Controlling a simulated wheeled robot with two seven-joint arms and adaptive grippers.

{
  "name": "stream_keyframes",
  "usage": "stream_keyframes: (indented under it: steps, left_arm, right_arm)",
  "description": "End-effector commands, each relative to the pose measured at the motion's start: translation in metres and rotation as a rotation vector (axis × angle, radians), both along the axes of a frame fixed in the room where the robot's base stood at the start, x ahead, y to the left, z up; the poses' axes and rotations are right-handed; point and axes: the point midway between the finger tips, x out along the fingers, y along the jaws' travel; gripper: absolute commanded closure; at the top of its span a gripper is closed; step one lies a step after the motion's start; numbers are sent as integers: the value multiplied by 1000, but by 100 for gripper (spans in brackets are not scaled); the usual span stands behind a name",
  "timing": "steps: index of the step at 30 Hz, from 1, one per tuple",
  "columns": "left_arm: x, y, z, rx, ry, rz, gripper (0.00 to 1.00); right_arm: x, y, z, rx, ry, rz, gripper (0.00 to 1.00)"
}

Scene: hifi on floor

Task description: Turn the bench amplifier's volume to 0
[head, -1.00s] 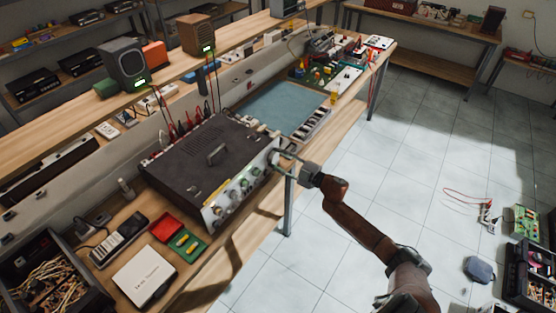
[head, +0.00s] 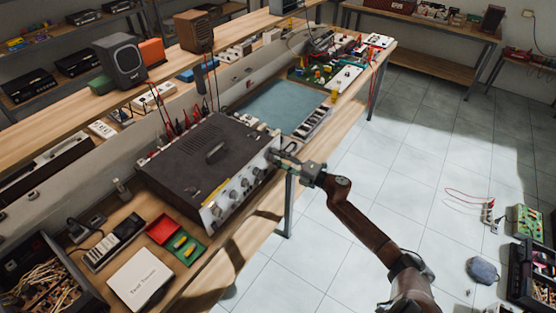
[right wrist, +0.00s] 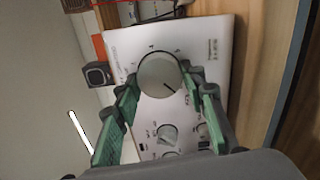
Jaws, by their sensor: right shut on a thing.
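The bench amplifier (head: 200,160) is a dark box with a pale front panel and a row of knobs, standing on the wooden bench. My right gripper (head: 274,156) is at the far right end of that panel. In the right wrist view, the large round volume knob (right wrist: 158,72) sits between the green fingertips of my right gripper (right wrist: 163,86), which is shut on it. The knob's dark pointer line points to the lower right in that view. Smaller knobs (right wrist: 168,134) lie below it. My left gripper is not in view.
A red and green tray (head: 188,247) and a white box (head: 140,280) lie in front of the amplifier. A grey speaker (head: 121,62) and a wooden speaker (head: 194,32) stand on the shelf behind. A blue mat (head: 275,105) lies beyond.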

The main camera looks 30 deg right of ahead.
Motion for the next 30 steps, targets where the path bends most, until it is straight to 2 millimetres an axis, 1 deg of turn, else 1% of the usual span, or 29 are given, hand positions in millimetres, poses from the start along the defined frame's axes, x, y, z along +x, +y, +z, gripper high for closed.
stream_keyframes:
  steps: [1,9,22,23,30]
  left_arm:
    - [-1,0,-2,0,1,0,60]
    - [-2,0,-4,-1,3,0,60]
    - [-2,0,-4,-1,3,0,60]
    - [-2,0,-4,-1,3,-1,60]
    - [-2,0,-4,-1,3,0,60]
  right_arm:
    - [0,0,-3,-17,-4,0,86]
    - [0,0,-2,-72,-27,0,86]
    - [-1,0,-2,-80,-30,1,86]
    - [-1,0,-2,-79,-29,1,60]
    - [0,0,-1,-78,-30,1,44]
